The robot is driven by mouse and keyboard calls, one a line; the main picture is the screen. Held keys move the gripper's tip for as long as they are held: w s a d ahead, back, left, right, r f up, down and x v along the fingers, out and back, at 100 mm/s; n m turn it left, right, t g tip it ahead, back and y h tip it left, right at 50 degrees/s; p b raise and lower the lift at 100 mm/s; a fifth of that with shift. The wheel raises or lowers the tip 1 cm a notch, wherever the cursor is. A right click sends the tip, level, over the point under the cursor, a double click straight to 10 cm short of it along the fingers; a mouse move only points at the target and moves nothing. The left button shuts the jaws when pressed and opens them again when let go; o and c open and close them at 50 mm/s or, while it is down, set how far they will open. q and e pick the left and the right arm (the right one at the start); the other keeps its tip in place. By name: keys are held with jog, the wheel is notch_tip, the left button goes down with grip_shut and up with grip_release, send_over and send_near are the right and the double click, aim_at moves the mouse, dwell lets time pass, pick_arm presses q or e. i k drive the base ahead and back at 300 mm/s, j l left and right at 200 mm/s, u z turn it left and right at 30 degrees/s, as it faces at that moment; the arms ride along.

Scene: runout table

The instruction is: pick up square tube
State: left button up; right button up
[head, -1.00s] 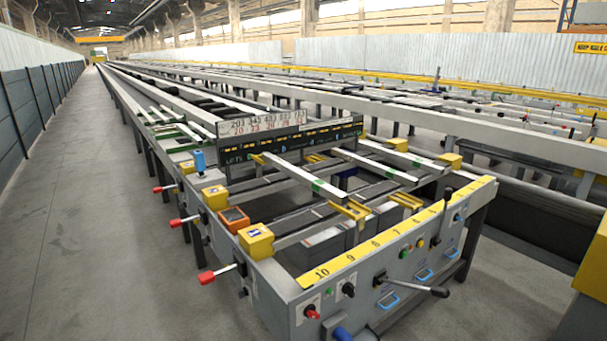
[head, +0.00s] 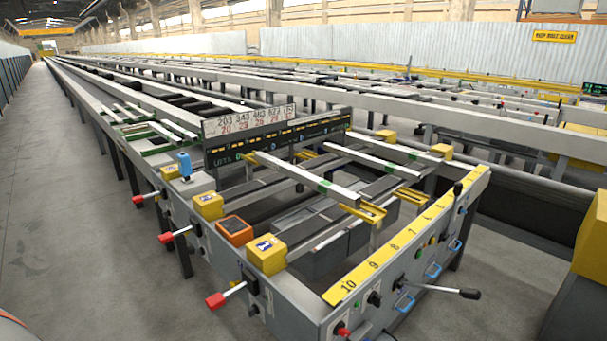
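Several long silver square tubes lie lengthwise on the runout table (head: 300,300). One tube with a green band (head: 300,177) ends at a yellow bracket near the table's front. A second tube (head: 375,161) lies to its right, and a third tube (head: 390,147) lies further right. I cannot tell which tube the task means. Neither of my grippers is in view.
Red-tipped levers (head: 215,300) stick out from the table's left side. A black-handled lever (head: 468,293) juts out at the front. Yellow boxes (head: 267,254) stand on the left rail. The grey floor (head: 80,220) on the left is clear. A yellow block (head: 590,230) stands at the right.

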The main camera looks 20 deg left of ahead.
aim_at(351, 200)
jog(key=j+z, duration=0.35)
jog(key=j, duration=0.6)
jog(key=j+z, duration=0.3)
jog(key=j, duration=0.7)
